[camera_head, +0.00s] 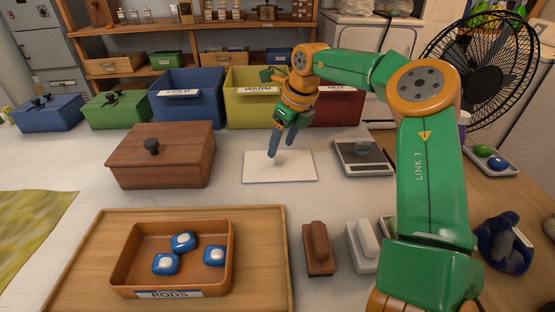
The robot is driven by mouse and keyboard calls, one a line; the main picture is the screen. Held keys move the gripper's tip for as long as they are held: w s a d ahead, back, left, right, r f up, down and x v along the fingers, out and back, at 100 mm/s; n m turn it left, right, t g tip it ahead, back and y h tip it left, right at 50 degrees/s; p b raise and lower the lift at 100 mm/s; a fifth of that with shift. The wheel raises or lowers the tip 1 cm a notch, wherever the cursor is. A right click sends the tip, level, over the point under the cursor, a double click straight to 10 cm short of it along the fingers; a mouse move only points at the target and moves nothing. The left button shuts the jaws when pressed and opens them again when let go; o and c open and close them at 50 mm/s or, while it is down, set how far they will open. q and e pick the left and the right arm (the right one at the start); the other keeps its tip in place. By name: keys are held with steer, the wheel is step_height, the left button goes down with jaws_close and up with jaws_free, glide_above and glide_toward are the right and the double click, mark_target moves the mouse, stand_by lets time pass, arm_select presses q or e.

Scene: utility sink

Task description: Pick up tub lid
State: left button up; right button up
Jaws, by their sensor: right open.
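A flat white rectangular panel (300,174) lies on the pale counter in the middle and looks like the tub lid. A small pale knob-like bump (280,158) seems to stand on it, partly hidden by my fingers. My right gripper (281,150) points down over the panel's back part with its dark blue fingers apart. The fingertips are close around or just above the bump; I cannot tell whether they touch it. My left gripper is not in view.
Blue, yellow and red tubs (252,110) stand behind the panel. A lidded brown box (160,160) is left, a scale (375,172) right. In front are a wooden tray (80,265) with a pods bin (125,270), and two brushes (318,250). A fan (490,80) stands at right.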

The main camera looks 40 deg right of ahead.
mark_target(279, 156)
steer(key=x, duration=0.4)
steer(key=shift+d+f+p, duration=0.25)
steer(key=shift+d+p, duration=0.05)
steer(key=shift+d, duration=0.05)
steer(key=shift+w+f, duration=0.15)
steer(key=shift+f, duration=0.05)
steer(key=shift+r, duration=0.15)
steer(key=c, duration=0.5)
jaws_close()
